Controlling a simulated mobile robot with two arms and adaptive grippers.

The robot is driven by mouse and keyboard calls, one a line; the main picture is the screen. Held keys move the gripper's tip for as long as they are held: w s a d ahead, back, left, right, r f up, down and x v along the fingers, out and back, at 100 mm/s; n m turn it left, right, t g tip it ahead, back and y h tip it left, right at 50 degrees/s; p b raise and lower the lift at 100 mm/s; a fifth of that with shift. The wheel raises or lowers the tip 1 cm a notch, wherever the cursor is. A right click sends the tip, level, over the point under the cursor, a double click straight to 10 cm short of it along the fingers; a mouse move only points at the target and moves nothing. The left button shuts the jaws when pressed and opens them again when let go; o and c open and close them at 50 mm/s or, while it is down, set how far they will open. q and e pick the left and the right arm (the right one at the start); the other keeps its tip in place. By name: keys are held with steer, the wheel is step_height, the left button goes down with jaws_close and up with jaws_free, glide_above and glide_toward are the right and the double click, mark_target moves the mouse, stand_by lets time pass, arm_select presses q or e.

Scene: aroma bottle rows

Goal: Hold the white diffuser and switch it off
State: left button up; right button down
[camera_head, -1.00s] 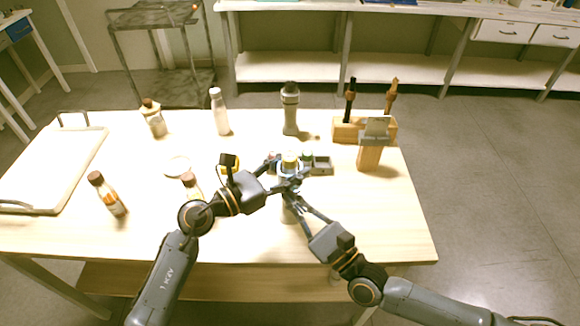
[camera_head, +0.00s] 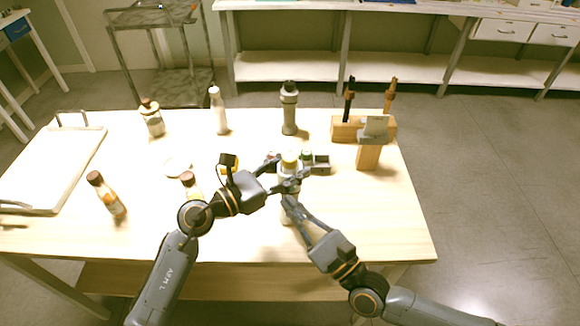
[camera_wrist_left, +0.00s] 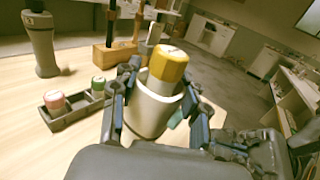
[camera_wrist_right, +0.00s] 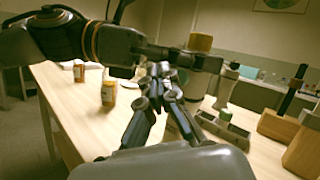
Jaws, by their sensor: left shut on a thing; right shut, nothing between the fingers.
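The white diffuser (camera_wrist_left: 148,112), with a yellow-and-white top (camera_wrist_left: 168,64), stands between the fingers of my left gripper (camera_wrist_left: 157,98) in the left wrist view. My left gripper is shut on its upper body. In the head view the diffuser's yellowish top (camera_head: 290,158) shows above my left gripper (camera_head: 288,180), which covers much of the body. My right gripper (camera_head: 288,203) is shut and empty, with its tips close to the diffuser's front, below the left fingers. In the right wrist view its fingers (camera_wrist_right: 160,72) come together; contact with the diffuser cannot be told.
A dark compartment tray (camera_wrist_left: 78,112) with small capped bottles is close behind the diffuser. A grey cylinder (camera_head: 289,108), a wooden tool holder (camera_head: 345,130) and a wooden block (camera_head: 368,157) stand farther back. Bottles (camera_head: 106,192) stand left. The table's front right is clear.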

steer(key=s, duration=0.5)
stand_by(0.3)
arm_select(q)
steer(key=o, duration=1.4)
steer(key=shift+c, duration=0.2)
arm_select(e)
steer(key=shift+w, duration=0.1)
arm_select(q)
steer(key=shift+a, duration=0.1)
